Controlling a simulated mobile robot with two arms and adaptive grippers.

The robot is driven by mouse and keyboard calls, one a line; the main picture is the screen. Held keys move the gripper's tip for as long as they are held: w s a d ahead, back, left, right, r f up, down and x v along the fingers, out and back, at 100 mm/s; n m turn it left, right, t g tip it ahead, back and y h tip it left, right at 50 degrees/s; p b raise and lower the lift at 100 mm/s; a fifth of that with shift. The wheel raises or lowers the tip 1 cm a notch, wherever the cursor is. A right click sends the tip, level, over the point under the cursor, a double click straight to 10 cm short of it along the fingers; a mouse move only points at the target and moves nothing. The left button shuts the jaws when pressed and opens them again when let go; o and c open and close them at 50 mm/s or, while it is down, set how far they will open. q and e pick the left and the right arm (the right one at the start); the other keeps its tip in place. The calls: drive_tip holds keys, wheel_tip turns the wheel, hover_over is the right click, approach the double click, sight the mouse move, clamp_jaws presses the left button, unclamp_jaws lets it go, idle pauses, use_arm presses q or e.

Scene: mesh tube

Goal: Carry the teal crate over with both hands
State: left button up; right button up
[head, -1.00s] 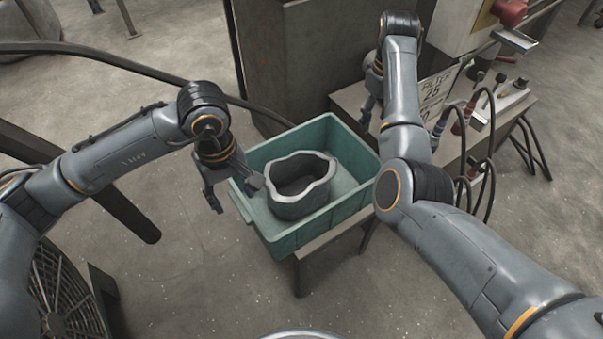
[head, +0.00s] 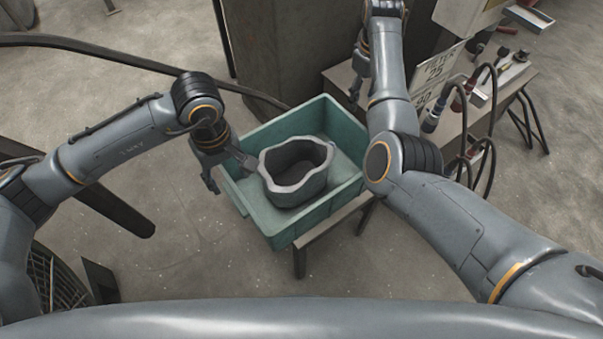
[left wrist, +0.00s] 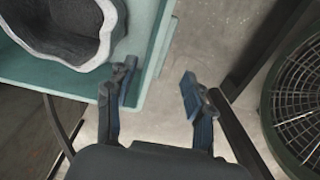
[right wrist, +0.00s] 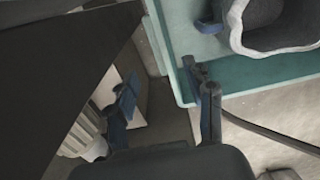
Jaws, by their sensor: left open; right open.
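The teal crate (head: 312,228) sits on a stand at the middle of the head view, with a grey wavy-rimmed vessel (head: 297,190) inside it. My left gripper (head: 228,174) is open at the crate's left side. In the left wrist view, its fingers (left wrist: 155,88) are on either side of the crate's rim (left wrist: 160,50), one over the inside and one outside. My right gripper (head: 355,78) is open beyond the crate's far right side, partly hidden by my arm. In the right wrist view, one finger overlaps the crate wall (right wrist: 270,75) and the other is outside; contact is unclear.
A bench (head: 468,130) with tools, hoses and a sign (head: 437,75) stands right of the crate. A dark cabinet (head: 285,45) is behind it. A caged fan (head: 50,280) is at lower left, also in the left wrist view (left wrist: 296,95).

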sight(237, 196)
use_arm(q)
wheel_tip(237, 196, down, 10)
drive_tip(key=shift+r, duration=0.1)
use_arm(e)
wheel_tip(237, 196, down, 10)
drive_tip(key=shift+r, duration=0.1)
use_arm(q)
clamp_jaws()
use_arm(e)
clamp_jaws()
drive_tip(key=shift+r, duration=0.1)
